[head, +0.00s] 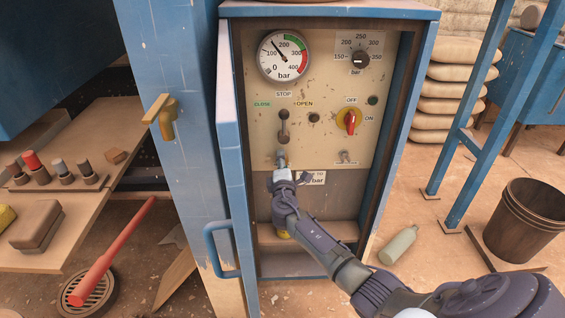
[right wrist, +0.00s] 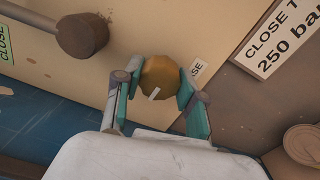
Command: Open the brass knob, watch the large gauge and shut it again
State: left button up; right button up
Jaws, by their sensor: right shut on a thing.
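The brass knob (right wrist: 160,76) sits on the panel in the right wrist view, with a small white mark on its lower edge. My right gripper (head: 281,160) reaches up to the lower panel, its two fingers on either side of the knob and shut on it. In the head view the gripper mostly hides the knob. The large gauge (head: 284,56) is at the panel's top left, unobstructed. Its needle points up and left, between 100 and 200 bar. A label (right wrist: 198,70) beside the knob ends in "SE". My left gripper is not in view.
A sign (right wrist: 275,38) reading "CLOSE T… 250 ba…" is right of the knob. Above are a lever (head: 284,125), a red-handled switch (head: 350,121) and a bar dial (head: 359,60). The open blue cabinet door (head: 232,170) stands left. A bottle (head: 398,245) lies on the floor.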

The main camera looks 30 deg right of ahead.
jog(key=shift+f, duration=0.1)
jog(key=o, duration=1.1)
jog(key=shift+o, duration=0.2)
jog(key=shift+s+a, duration=0.1)
jog(key=v, duration=1.2)
